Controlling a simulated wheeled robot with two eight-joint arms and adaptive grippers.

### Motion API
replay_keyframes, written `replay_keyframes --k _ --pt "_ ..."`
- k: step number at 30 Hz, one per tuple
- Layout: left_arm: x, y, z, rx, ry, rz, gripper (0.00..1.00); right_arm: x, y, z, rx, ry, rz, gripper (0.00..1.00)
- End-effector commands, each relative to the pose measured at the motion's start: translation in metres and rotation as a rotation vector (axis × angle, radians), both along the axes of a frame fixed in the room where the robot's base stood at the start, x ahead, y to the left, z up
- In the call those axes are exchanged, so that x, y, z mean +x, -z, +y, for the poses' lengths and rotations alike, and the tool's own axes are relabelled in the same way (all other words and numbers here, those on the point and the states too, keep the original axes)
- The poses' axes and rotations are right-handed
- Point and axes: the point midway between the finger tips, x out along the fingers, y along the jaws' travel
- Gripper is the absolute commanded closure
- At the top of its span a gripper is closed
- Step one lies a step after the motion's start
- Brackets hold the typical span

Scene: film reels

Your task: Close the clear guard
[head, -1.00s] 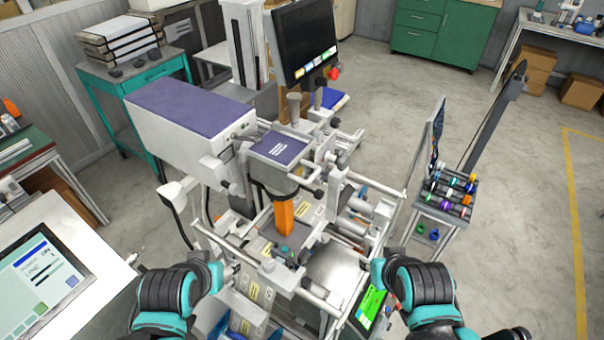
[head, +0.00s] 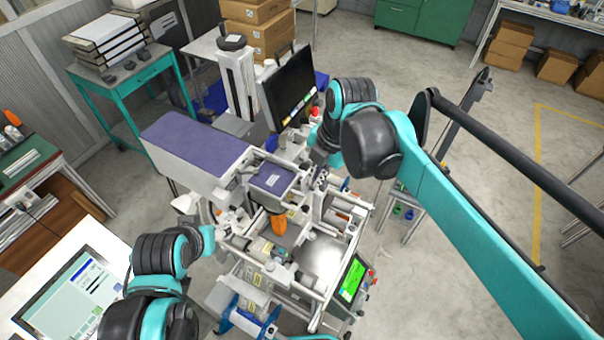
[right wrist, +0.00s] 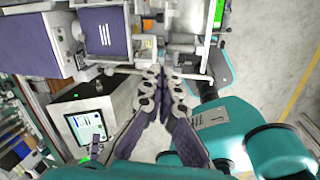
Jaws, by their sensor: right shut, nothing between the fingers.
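The film machine (head: 310,265) has a purple-topped housing (head: 195,150) and an orange part (head: 279,223) below its head. I cannot make out the clear guard's pane for certain. In the right wrist view a thin pale bar (right wrist: 192,77) runs beside my fingertips; I cannot tell whether it is the guard's edge or whether I touch it. My right gripper (head: 318,180) is at the machine's far right side, partly behind my own arm. The right wrist view shows its fingers (right wrist: 161,73) together and empty. My left arm is at the lower left; its gripper does not show.
A monitor (head: 290,87) stands behind the machine. A small green-lit screen (head: 352,280) is at its front right. A rack stand (head: 400,205) stands to the right, partly behind my right arm. Open floor (head: 445,85) lies further right.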

Motion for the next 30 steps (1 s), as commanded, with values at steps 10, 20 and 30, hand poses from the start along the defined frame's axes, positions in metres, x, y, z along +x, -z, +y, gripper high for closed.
replay_keyframes --k 10,20,30 --pt "0.0 -0.02 0.0 0.0 0.0 0.0 0.45 0.009 -0.009 0.014 -0.022 -0.226 0.009 1.0" --pt "0.0 -0.02 0.0 0.0 0.0 0.0 0.45 0.016 0.056 0.024 -0.022 -0.222 0.008 1.0" --pt "0.0 -0.02 0.0 0.0 0.0 0.0 0.45 0.022 0.107 0.032 -0.022 -0.221 0.008 1.0"
